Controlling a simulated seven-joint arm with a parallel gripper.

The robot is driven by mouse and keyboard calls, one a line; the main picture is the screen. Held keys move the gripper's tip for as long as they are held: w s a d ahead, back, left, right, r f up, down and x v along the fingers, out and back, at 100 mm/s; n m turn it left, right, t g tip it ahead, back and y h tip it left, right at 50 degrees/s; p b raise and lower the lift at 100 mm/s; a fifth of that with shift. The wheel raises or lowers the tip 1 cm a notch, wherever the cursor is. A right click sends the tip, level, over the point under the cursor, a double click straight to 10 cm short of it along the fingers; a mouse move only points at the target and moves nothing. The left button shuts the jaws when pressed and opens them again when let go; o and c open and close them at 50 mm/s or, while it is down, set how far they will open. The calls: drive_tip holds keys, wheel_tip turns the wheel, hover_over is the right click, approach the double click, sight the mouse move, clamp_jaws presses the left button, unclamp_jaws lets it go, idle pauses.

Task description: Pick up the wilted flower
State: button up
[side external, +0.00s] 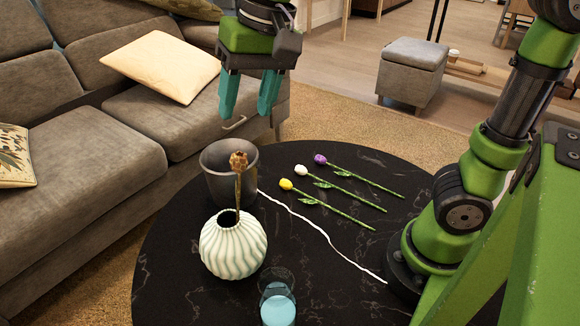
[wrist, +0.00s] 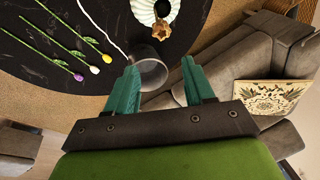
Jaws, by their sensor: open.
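The wilted flower (side external: 238,164) is brown and dry and stands upright in a round white ribbed vase (side external: 233,246) on the black table. In the wrist view the wilted flower's head (wrist: 190,58) shows at the top, beyond my fingers, with the vase (wrist: 146,10) behind it. My gripper (side external: 250,110) has teal fingers, spread apart and empty, pointing down. It hangs above the far side of the table, higher than the flower and behind it in the side view. In the wrist view my gripper (wrist: 160,80) has nothing between its fingertips. The flower's lower stem is hidden inside the vase.
A grey pot (side external: 217,180) stands right behind the vase. Yellow (side external: 286,184), white (side external: 301,170) and purple (side external: 320,159) flowers lie on the table (side external: 330,240), right of a white line. A glass of blue liquid (side external: 278,306) stands in front. A grey sofa (side external: 80,140) borders the left.

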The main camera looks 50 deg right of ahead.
sight(239, 170)
wheel_tip(239, 170, up, 5)
drive_tip(key=a+m+g, duration=0.1)
drive_tip(key=a+m, duration=0.1)
drive_tip(key=m, duration=0.2)
drive_tip(key=shift+m+g+h, duration=0.3)
drive_tip(key=f, duration=1.1)
drive_tip(key=a+f, duration=0.1)
drive_tip(key=f, duration=0.5)
drive_tip(key=shift+w+a+f, duration=0.1)
drive_tip(key=shift+w+f, duration=0.05)
drive_tip(key=shift+w, duration=0.05)
drive_tip(key=shift+c, duration=0.2)
clamp_jaws()
